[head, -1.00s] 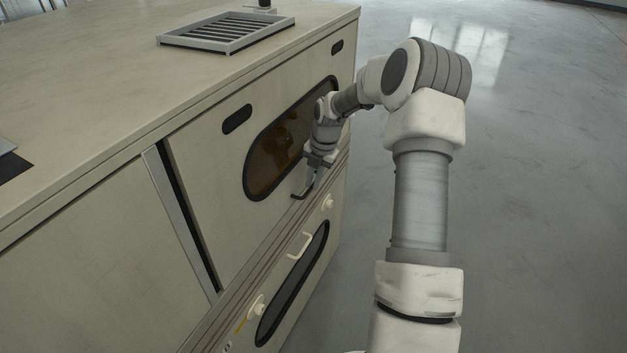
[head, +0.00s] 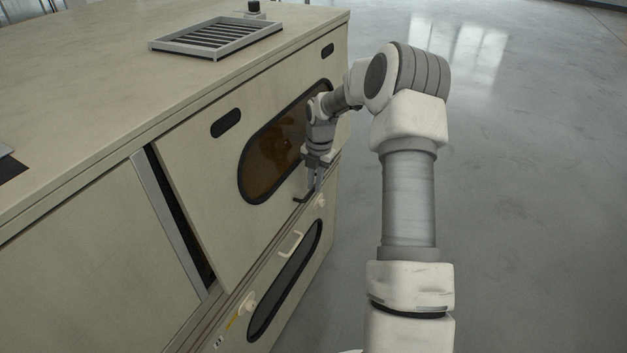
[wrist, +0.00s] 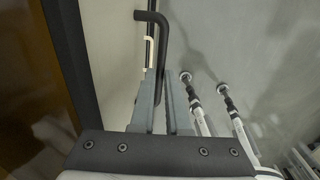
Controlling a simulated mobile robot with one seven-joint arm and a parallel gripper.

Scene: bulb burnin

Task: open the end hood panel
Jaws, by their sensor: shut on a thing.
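The end hood panel (head: 205,170) is a beige panel with a rounded, dark-framed amber window (head: 268,165) in the side of the long cabinet. It stands slightly outward at its lower edge, with a dark gap along its left side. Its black bar handle (head: 299,199) is low on the panel, and it also shows in the wrist view (wrist: 161,42). My gripper (head: 310,191) is shut on this handle. The gripper's fingers (wrist: 165,90) lie around the bar in the wrist view. The contact is partly hidden by the fingers.
A slatted tray (head: 215,37) lies on the cabinet top. The grey floor (head: 530,200) to the right is clear.

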